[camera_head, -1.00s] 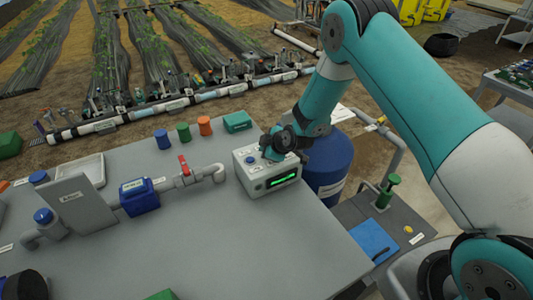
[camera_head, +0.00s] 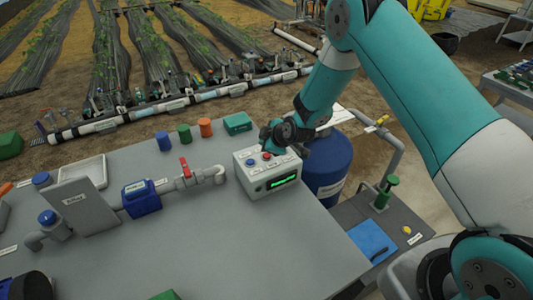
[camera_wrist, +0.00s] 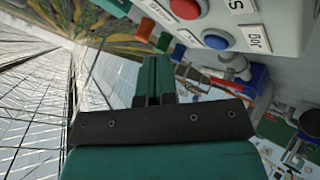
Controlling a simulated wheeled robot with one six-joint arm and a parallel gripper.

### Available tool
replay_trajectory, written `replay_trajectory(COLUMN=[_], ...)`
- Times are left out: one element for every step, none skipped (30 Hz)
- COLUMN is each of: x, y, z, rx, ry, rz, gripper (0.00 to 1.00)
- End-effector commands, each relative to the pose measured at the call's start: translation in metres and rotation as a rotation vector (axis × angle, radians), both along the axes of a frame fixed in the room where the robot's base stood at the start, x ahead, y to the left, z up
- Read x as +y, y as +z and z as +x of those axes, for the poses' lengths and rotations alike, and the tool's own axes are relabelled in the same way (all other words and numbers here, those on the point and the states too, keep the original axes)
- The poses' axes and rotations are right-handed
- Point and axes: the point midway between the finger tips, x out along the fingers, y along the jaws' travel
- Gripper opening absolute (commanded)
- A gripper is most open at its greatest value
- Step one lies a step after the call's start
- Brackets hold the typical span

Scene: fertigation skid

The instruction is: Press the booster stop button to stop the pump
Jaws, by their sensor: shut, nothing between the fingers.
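A light grey control box (camera_head: 268,172) with a lit green display (camera_head: 284,181) stands on the grey bench. On its top are a red button (camera_head: 266,155) and a blue button (camera_head: 250,162). In the wrist view the red button (camera_wrist: 186,8) shows at the top edge, its label partly cut off. The blue button (camera_wrist: 216,42) is beside a "JOG" label. My gripper (camera_head: 268,139) is just above and behind the red button, apart from it. In the wrist view my gripper's fingers (camera_wrist: 153,78) are shut and empty, pointing past the box.
A pipe with a red-handled valve (camera_head: 187,172) and a blue meter (camera_head: 140,197) lies left of the box. Coloured cylinders (camera_head: 184,132) and a green block (camera_head: 237,123) stand behind it. A blue barrel (camera_head: 328,165) is at its right.

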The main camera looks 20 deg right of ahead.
Motion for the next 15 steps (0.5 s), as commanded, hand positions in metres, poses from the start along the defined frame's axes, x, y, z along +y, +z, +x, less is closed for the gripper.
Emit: replay_trajectory(x=[0.0,0.0,0.0,0.0,0.0,0.0,0.0,0.0,0.0,0.0,0.0,0.0,0.0,0.0,0.0], y=[0.009,0.012,0.016,0.019,0.021,0.025,0.027,0.028,0.029,0.029,0.028,0.028,0.028,0.028,0.028], z=[0.0,0.0,0.0,0.0,0.0,0.0,0.0,0.0,0.0,0.0,0.0,0.0,0.0,0.0,0.0], rx=[-0.001,-0.001,-0.001,-0.001,-0.001,-0.001,-0.001,-0.001,0.0,0.0,0.0,0.0,0.0,0.0,0.0], ry=[0.0,0.0,0.0,0.0,0.0,0.0,0.0,-0.001,0.0,0.0,0.0,0.0,0.0,0.0,0.0], rz=[0.001,0.001,0.001,0.001,0.001,0.001,0.001,0.0,0.0,0.0,0.0,0.0,0.0,0.0,0.0], gripper=[0.0,0.0,0.0,0.0,0.0,0.0,0.0,0.0,0.0,0.0,0.0,0.0,0.0,0.0,0.0])
